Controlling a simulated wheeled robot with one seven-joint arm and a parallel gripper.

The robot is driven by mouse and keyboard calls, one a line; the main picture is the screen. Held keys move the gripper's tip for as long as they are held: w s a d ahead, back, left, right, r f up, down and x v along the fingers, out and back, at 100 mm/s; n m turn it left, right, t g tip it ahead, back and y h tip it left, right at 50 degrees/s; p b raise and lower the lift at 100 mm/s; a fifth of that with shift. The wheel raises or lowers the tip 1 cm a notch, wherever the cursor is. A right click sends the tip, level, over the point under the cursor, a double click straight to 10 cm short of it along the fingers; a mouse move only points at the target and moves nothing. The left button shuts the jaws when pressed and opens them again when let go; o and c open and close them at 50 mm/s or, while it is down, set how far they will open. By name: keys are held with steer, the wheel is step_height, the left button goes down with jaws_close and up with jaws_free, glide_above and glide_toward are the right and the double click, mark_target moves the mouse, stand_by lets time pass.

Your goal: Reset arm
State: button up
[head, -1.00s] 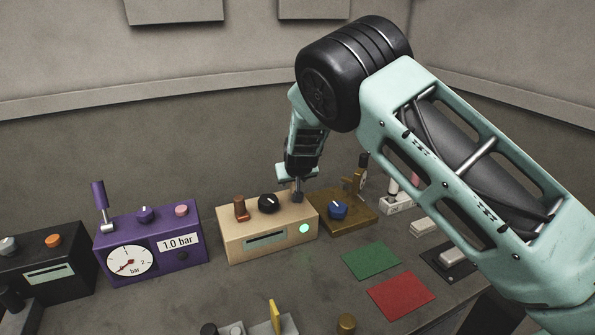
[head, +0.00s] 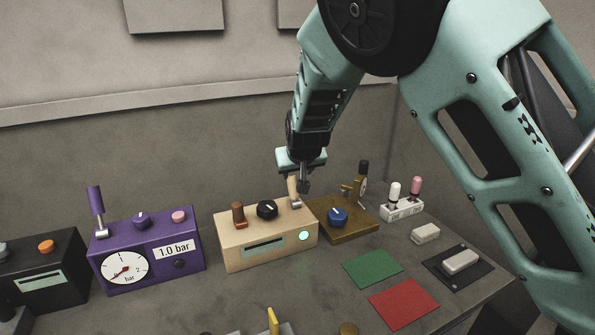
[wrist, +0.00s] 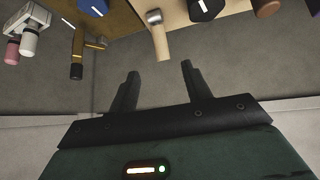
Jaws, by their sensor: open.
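My gripper (head: 303,188) hangs from the arm, pointing down, by the right end of the beige box (head: 262,243). In the wrist view my gripper (wrist: 160,70) has its two fingers apart with nothing between them. A lever with a tan handle (head: 293,188) stands on the beige box, close to the fingers in the head view. In the wrist view the tan lever (wrist: 158,38) is ahead of the fingertips, with a visible gap.
A purple box (head: 150,250) with a gauge and a black box (head: 45,265) stand left. Green (head: 372,268) and red (head: 403,304) mats lie in front.

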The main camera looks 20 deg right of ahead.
steer(key=s+a+n+g+y, duration=0.1)
steer(key=s+a+g+y, duration=0.2)
steer(key=s, duration=0.8)
steer(key=s+a+n+g, duration=0.2)
steer(key=s+a, duration=0.3)
steer(key=s, duration=0.6)
steer(key=s+d+r+n+g, duration=0.1)
steer(key=s+d+n, duration=0.1)
steer(key=s, duration=0.8)
steer(key=s+d+n+g+h, duration=0.1)
steer(key=s+n+g, duration=0.1)
steer(key=s, duration=0.9)
steer(key=shift+s+d+r+n, duration=0.15)
steer(key=shift+d+r+n, duration=0.15)
steer(key=shift+d+r, duration=0.05)
